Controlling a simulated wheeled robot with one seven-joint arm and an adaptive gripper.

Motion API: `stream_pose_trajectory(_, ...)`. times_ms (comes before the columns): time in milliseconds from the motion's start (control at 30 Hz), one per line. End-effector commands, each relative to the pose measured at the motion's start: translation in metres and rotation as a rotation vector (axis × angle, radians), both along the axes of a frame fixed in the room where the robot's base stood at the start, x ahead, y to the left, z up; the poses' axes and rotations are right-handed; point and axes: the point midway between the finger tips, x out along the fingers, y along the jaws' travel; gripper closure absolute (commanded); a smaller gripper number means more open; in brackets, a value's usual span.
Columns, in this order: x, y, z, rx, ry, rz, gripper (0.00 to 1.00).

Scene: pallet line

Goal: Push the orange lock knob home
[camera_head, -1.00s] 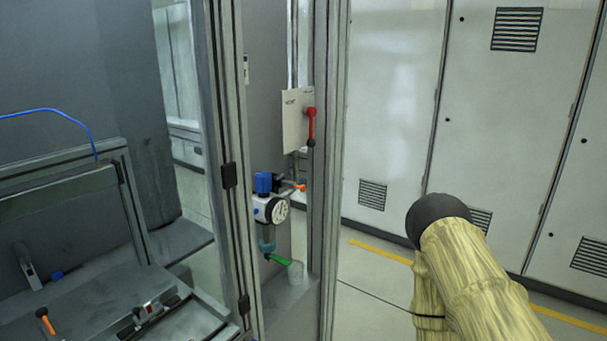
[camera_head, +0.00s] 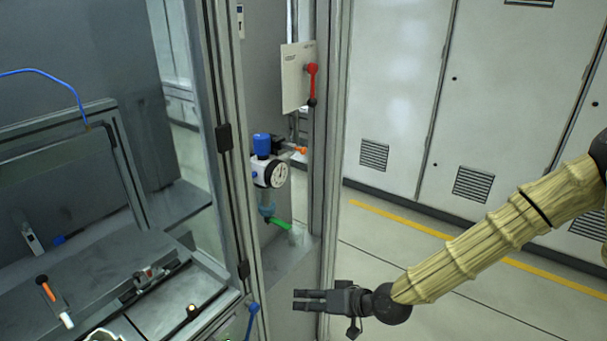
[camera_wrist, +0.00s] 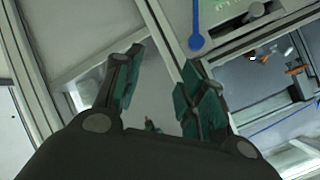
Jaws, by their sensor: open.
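A small orange part (camera_head: 300,150) sits beside the white air unit (camera_head: 268,172) with its blue cap (camera_head: 262,144), inside the framed bay. Its exact shape and how far it sits in are too small to tell. Another orange-tipped handle (camera_head: 44,287) stands on the bench at left; an orange handle also shows in the wrist view (camera_wrist: 297,70). I cannot tell which orange part is the lock knob. My gripper (camera_head: 296,300) is open and empty, low in front of the bay and below the air unit. Its spread fingers show in the wrist view (camera_wrist: 160,78).
A red lever (camera_head: 312,85) is on a white plate (camera_head: 296,78) above the air unit. A green lever (camera_head: 279,225) is below it. A grey upright post (camera_head: 325,200) borders the bay. A blue lever (camera_head: 252,318) is left of my gripper. Floor at right is clear.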

Motion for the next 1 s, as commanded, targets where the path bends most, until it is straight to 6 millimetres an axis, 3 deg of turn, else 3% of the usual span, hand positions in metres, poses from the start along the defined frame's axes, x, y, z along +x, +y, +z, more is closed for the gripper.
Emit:
stream_pose_trajectory(33, 0.021, -0.001, 0.029, 0.031, -0.064, 0.002, 0.60)
stream_pose_trajectory(200, 0.076, -0.010, 0.126, 0.105, -0.285, 0.027, 0.60)
stream_pose_trajectory(400, 0.121, -0.040, 0.235, 0.143, -0.533, 0.034, 0.60)
stream_pose_trajectory(500, 0.132, -0.054, 0.276, 0.148, -0.624, 0.032, 0.60)
stream_pose_trajectory(700, 0.142, -0.071, 0.316, 0.146, -0.718, 0.027, 0.60)
stream_pose_trajectory(1000, 0.155, -0.056, 0.322, 0.146, -0.726, 0.029, 0.60)
